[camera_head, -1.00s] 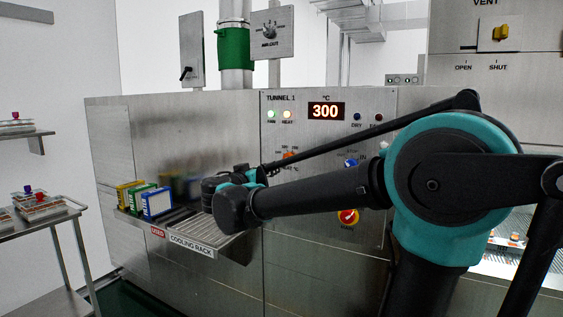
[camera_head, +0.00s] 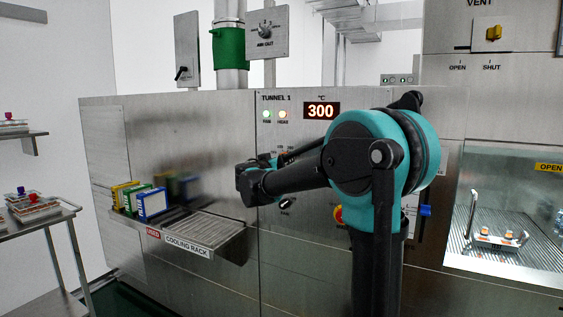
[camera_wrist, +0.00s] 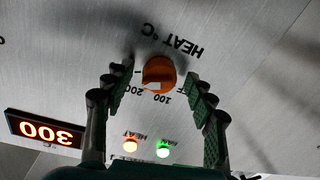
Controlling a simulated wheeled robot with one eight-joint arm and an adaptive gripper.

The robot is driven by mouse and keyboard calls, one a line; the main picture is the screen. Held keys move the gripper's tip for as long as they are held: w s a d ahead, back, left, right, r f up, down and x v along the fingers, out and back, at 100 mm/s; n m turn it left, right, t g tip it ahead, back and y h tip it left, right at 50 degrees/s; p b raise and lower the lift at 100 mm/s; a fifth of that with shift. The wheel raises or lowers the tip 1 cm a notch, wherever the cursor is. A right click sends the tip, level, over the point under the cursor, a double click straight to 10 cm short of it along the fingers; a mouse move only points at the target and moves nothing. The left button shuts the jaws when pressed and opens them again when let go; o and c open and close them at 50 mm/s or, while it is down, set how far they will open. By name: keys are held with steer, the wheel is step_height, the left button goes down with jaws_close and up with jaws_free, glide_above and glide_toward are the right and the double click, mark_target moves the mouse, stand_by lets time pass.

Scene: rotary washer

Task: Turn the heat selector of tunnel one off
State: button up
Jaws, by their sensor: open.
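The orange heat selector (camera_wrist: 158,72) sits on the tunnel one panel, under upside-down "HEAT °C" lettering in the wrist view. Scale numbers 100 and 200 show beside it; a pale mark is on its lower edge, but its exact setting is hard to read. My gripper (camera_wrist: 159,82) is open, with one dark green-padded finger on each side of the selector. I see no contact; the depth gap cannot be told. In the head view my arm hides most of the selector and the fingers. The temperature display (camera_head: 321,111) reads 300.
A black knob (camera_head: 287,202) and a red-yellow switch (camera_head: 338,214) are lower on the panel. The cooling rack (camera_head: 205,232) juts out at left beside several coloured boxes (camera_head: 151,203). An open bay is at right.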

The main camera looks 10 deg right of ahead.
steer(key=shift+w, duration=0.15)
steer(key=shift+c, duration=0.4)
steer(key=c, duration=1.1)
